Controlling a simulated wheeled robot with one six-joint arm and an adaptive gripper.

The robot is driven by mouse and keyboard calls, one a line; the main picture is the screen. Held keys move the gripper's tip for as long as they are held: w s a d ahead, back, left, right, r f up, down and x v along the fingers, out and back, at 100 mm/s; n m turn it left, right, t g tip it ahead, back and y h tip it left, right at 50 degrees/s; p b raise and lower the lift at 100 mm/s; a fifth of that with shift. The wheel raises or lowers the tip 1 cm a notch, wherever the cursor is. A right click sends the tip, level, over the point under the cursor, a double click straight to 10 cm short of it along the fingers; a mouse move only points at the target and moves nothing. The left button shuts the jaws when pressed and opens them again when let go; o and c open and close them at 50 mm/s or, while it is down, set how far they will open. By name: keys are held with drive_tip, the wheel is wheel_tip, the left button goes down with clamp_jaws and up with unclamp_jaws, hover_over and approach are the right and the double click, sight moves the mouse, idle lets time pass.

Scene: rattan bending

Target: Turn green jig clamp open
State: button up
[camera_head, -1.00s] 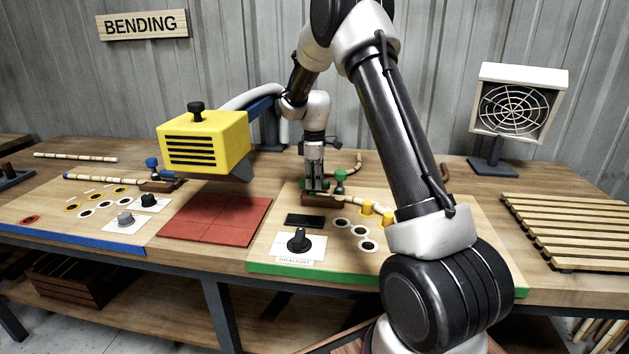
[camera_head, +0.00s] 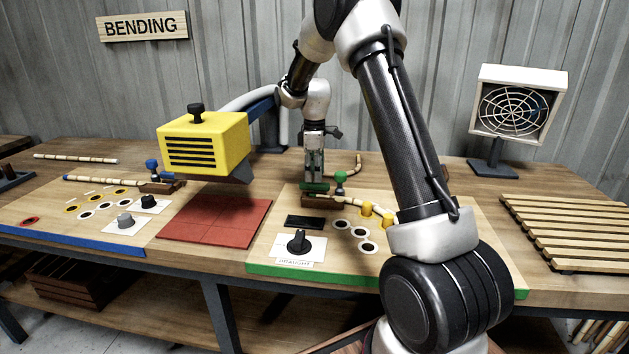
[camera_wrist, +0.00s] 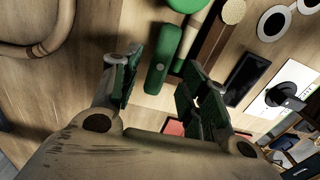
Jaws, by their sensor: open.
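The green jig clamp shows in the wrist view as a long green lever (camera_wrist: 165,52) beside a wooden block, with a round green knob (camera_wrist: 187,4) cut by the top edge. In the head view the green knob (camera_head: 340,178) stands on the right board, just right of my gripper (camera_head: 314,180). My gripper, seen in the wrist view (camera_wrist: 160,68), is open and points down. The lever lies between its two green-padded fingers, with a gap visible on each side. In the head view the fingertips and lever overlap, so contact there is unclear.
A black dial (camera_head: 299,240), a dark plate (camera_head: 304,221) and yellow pegs (camera_head: 367,208) are on the green-edged board. A yellow heater box (camera_head: 203,142) overhangs the red mat (camera_head: 215,222) to the left. A slatted rack (camera_head: 570,230) and a fan (camera_head: 515,105) stand right.

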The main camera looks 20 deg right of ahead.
wheel_tip(320, 180, up, 8)
drive_tip(key=shift+r, duration=0.2)
drive_tip(key=shift+s, duration=0.1)
idle(0.4)
